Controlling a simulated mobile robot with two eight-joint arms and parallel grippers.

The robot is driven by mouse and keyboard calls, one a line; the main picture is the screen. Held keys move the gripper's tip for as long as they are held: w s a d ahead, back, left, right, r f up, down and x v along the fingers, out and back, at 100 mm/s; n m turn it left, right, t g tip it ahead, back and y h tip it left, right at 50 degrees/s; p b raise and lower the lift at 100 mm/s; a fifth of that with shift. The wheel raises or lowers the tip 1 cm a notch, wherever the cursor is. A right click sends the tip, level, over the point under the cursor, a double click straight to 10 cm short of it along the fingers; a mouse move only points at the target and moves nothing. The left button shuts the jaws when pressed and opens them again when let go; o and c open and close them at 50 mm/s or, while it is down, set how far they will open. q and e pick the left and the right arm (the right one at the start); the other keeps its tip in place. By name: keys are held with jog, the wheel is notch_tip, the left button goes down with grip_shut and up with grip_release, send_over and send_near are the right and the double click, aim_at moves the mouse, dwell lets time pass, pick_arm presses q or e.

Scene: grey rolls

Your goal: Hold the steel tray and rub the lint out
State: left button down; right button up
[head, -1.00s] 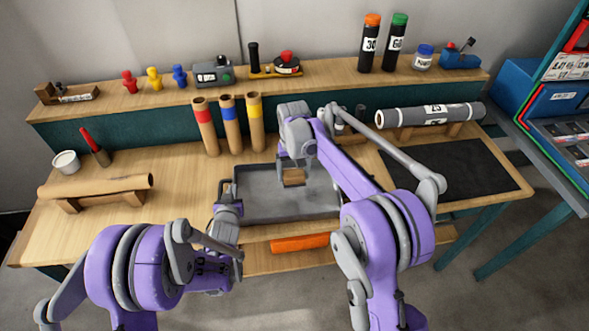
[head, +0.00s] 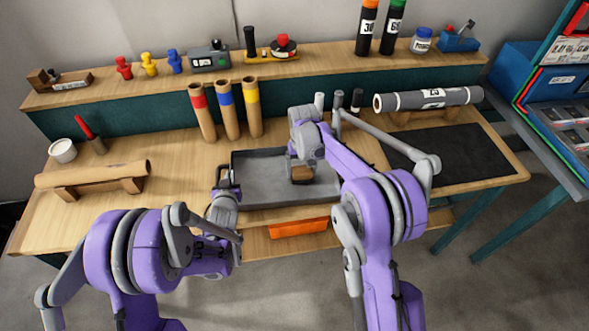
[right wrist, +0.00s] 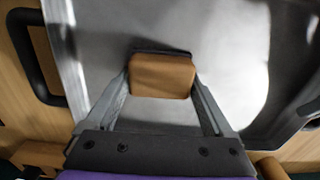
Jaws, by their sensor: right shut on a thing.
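The grey steel tray (head: 258,184) lies on the bench in front of me. My right gripper (head: 302,168) is shut on a brown block (head: 302,174), held over the inside of the tray. In the right wrist view, the block (right wrist: 162,75) sits between both fingers, with the shiny tray floor (right wrist: 225,45) behind it. I cannot tell whether the block touches the floor. My left gripper (head: 224,177) is at the tray's left end; whether its fingers close on the handle is unclear. I cannot make out lint.
Several cardboard tubes (head: 228,108) stand behind the tray. A brown roll (head: 92,174) rests on a stand at left, and a grey roll (head: 428,98) at back right. A dark mat (head: 450,160) lies right. An orange item (head: 298,228) is below the front edge.

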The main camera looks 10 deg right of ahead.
jog(key=shift+d, duration=0.5)
jog(key=shift+w+a, duration=0.1)
jog(key=shift+a, duration=2.25)
jog(key=shift+w+d, duration=0.1)
jog(key=shift+w, duration=0.35)
jog(key=shift+w+d, duration=0.2)
jog(key=shift+d, duration=0.05)
jog(key=shift+s+d, duration=0.15)
jog(key=shift+d, duration=1.95)
jog(key=shift+a, duration=2.4)
notch_tip(320, 180, up, 8)
jog(key=shift+d, duration=0.1)
